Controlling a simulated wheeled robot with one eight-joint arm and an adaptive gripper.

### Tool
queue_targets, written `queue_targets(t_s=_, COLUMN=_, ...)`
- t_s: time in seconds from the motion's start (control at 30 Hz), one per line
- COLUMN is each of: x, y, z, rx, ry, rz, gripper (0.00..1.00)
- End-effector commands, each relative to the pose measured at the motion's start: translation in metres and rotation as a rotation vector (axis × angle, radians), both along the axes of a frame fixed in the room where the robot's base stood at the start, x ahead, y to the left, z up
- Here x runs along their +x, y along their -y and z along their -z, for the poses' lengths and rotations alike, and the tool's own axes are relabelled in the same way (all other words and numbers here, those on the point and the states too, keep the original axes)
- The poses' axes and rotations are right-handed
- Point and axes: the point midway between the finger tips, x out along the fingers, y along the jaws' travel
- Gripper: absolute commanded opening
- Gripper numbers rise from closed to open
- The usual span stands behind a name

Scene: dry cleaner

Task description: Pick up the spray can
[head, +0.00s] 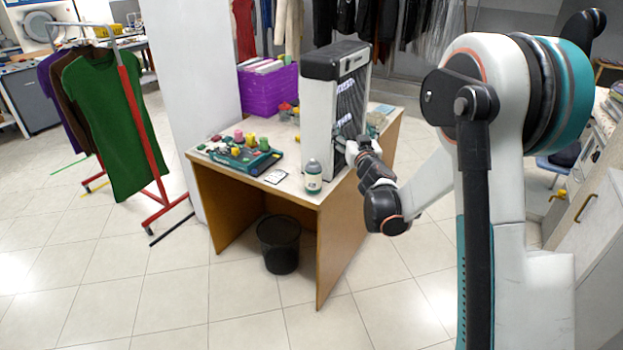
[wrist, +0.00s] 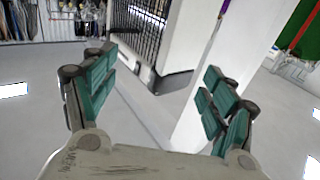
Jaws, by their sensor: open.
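The spray can (head: 313,178) stands upright at the front right corner of the desk (head: 296,190), just in front of the tall black-and-white machine. It has a grey-green body, a pale label and a grey top. My gripper (head: 352,150) shows in the head view to the right of the can and higher, in front of the machine's side, with nothing visible in it. In the wrist view my gripper (wrist: 158,95) has its two green-padded fingers wide apart, with nothing between them. I cannot make out the can in the wrist view.
The tall machine (head: 318,110) stands close behind the can; its base also shows in the wrist view (wrist: 172,82). A tray of spools (head: 240,153) and a small card (head: 275,176) lie to the left. A purple crate (head: 268,90) stands behind. A black bin (head: 279,245) is below.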

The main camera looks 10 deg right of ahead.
Motion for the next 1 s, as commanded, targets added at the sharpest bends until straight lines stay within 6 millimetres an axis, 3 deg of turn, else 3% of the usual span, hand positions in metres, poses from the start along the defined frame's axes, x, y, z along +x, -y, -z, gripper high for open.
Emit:
queue_targets(t_s=0.03, x=0.009, y=-0.002, z=0.02, rx=-0.004, ry=0.011, rz=-0.028, gripper=0.78)
queue_targets(t_s=0.23, x=0.028, y=-0.02, z=0.097, rx=-0.008, ry=0.03, rz=-0.154, gripper=0.78)
queue_targets(t_s=0.4, x=0.031, y=-0.035, z=0.17, rx=-0.008, ry=0.012, rz=-0.26, gripper=0.78)
queue_targets(t_s=0.53, x=0.028, y=-0.045, z=0.214, rx=-0.006, ry=-0.01, rz=-0.319, gripper=0.78)
queue_targets(t_s=0.63, x=0.025, y=-0.049, z=0.235, rx=-0.004, ry=-0.024, rz=-0.346, gripper=0.78)
queue_targets(t_s=0.77, x=0.027, y=-0.053, z=0.246, rx=-0.003, ry=-0.032, rz=-0.362, gripper=0.78)
queue_targets(t_s=1.0, x=0.064, y=-0.065, z=0.248, rx=-0.003, ry=-0.032, rz=-0.363, gripper=0.78)
